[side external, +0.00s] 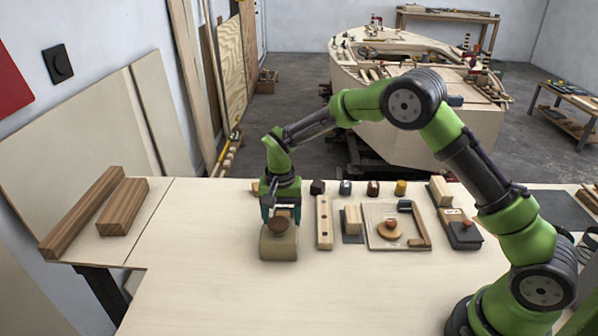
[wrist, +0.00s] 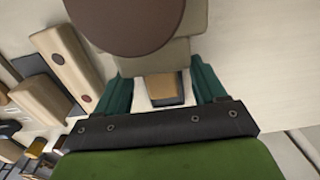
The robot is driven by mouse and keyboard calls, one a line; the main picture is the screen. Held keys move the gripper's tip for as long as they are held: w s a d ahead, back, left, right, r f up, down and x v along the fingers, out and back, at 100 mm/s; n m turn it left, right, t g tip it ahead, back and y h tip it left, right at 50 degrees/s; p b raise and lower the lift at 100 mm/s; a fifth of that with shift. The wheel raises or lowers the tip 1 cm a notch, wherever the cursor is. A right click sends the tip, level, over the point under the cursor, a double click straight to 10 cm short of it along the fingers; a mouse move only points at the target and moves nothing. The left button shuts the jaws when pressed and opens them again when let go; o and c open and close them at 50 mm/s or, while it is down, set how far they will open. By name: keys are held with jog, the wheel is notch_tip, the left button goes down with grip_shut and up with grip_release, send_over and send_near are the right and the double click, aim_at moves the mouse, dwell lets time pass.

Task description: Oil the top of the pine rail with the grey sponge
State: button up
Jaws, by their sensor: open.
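My gripper (side external: 281,212) is pointing down at the back of a beige block with a round brown knob (side external: 278,222). In the wrist view the knob (wrist: 125,22) and block fill the top, just beyond my open fingers (wrist: 162,90). A small tan piece with a dark edge (wrist: 164,88) shows between the fingers, not visibly gripped. A pale wooden strip with dark round spots (side external: 324,222), possibly the pine rail, lies just right of the block; it also shows in the wrist view (wrist: 66,62). I cannot clearly identify the grey sponge.
Right of the strip are a pale block on a dark slab (side external: 352,220), a tray (side external: 375,240) with a round wooden piece, and a dark box (side external: 465,236). Several small blocks line the back. Brown timbers (side external: 122,206) lie left. The front of the bench is clear.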

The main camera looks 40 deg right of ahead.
jog(key=shift+c, duration=0.4)
jog(key=c, duration=1)
jog(key=shift+w+d, duration=1.1)
jog(key=shift+c, duration=0.3)
jog(key=o, duration=1.1)
notch_tip(320, 180, up, 17)
